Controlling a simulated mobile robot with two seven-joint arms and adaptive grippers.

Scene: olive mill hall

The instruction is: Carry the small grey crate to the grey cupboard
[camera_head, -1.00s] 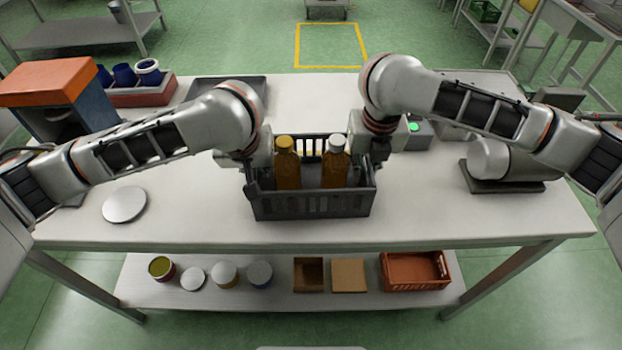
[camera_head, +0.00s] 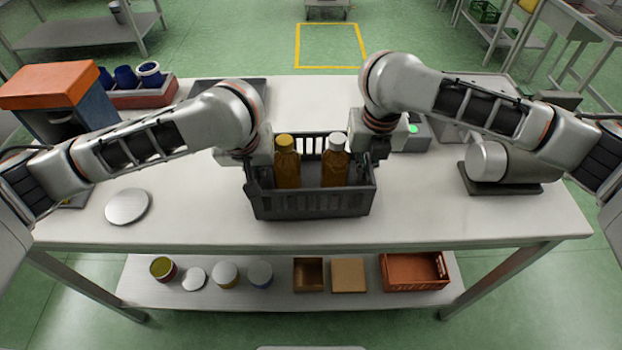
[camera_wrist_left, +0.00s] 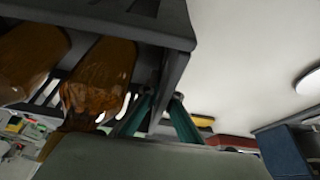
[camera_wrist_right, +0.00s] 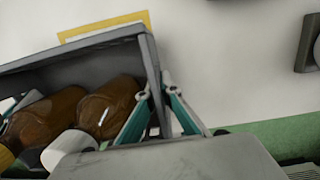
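The small grey crate (camera_head: 313,206) is upright above the white table, near its front edge; I cannot see clearly whether it touches the tabletop. Two amber bottles stand in it, one with a yellow cap (camera_head: 287,164) and one with a white cap (camera_head: 335,166). My left gripper (camera_head: 254,178) is shut on the crate's left wall; its fingers straddle the wall in the left wrist view (camera_wrist_left: 164,98). My right gripper (camera_head: 375,165) is shut on the right wall, also seen in the right wrist view (camera_wrist_right: 157,92). I make out no grey cupboard in any view.
The white table (camera_head: 420,215) carries a round white disc (camera_head: 127,206), an orange-topped box (camera_head: 50,84) and a grey machine (camera_head: 505,166). Its lower shelf holds cans, small boxes and an orange crate (camera_head: 414,271). Green floor lies behind, with a yellow square outline (camera_head: 331,67).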

